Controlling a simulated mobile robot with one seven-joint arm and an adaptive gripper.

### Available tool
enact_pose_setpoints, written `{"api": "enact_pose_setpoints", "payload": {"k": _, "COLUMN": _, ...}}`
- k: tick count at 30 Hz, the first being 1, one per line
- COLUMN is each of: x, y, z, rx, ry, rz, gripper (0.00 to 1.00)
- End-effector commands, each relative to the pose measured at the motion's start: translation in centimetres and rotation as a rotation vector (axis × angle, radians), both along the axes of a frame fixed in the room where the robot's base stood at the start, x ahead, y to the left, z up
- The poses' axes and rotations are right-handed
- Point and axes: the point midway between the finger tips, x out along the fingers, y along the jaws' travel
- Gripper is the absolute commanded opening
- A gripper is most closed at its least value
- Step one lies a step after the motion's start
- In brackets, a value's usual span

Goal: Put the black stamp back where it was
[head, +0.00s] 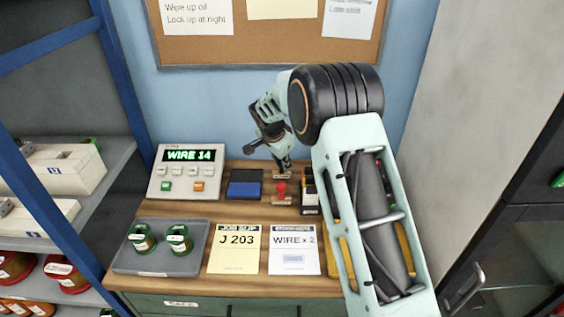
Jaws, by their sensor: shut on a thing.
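My gripper (280,154) hangs over the back of the bench, pointing down, and is shut on the black stamp (283,169). The stamp looks roughly upright, with a pale base at its lower end. The fingers hide much of its handle. I cannot tell whether its base touches the bench or hangs just above it. A red stamp (281,190) stands just in front of it. A blue ink pad (245,186) lies to the left.
A grey panel (187,173) reads WIRE 14. A yellow job slip (235,249) and a white sheet (294,250) lie in front. A grey tray (158,263) holds two green-topped spools. A dark upright item (310,192) stands right of the red stamp. My arm covers the bench's right side.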

Motion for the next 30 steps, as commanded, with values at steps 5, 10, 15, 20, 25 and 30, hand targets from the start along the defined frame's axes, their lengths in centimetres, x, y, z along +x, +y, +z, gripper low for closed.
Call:
{"api": "enact_pose_setpoints", "payload": {"k": 5, "x": 0.0, "y": 0.0, "z": -0.2, "rx": 0.0, "ry": 0.0, "rz": 0.0, "gripper": 0.29}}
{"api": "enact_pose_setpoints", "payload": {"k": 10, "x": 0.0, "y": 0.0, "z": -0.2, "rx": 0.0, "ry": 0.0, "rz": 0.0, "gripper": 0.38}}
{"api": "enact_pose_setpoints", "payload": {"k": 15, "x": 0.0, "y": 0.0, "z": -0.2, "rx": 0.0, "ry": 0.0, "rz": 0.0, "gripper": 0.38}}
{"api": "enact_pose_setpoints", "payload": {"k": 20, "x": -0.1, "y": 0.0, "z": 0.4, "rx": 0.0, "ry": -0.001, "rz": 0.0, "gripper": 0.38}}
{"api": "enact_pose_setpoints", "payload": {"k": 25, "x": -1.2, "y": 0.5, "z": 2.8, "rx": 0.0, "ry": -0.004, "rz": 0.003, "gripper": 0.38}}
{"api": "enact_pose_setpoints", "payload": {"k": 30, "x": -2.7, "y": 0.9, "z": 6.0, "rx": 0.0, "ry": -0.004, "rz": 0.001, "gripper": 0.38}}
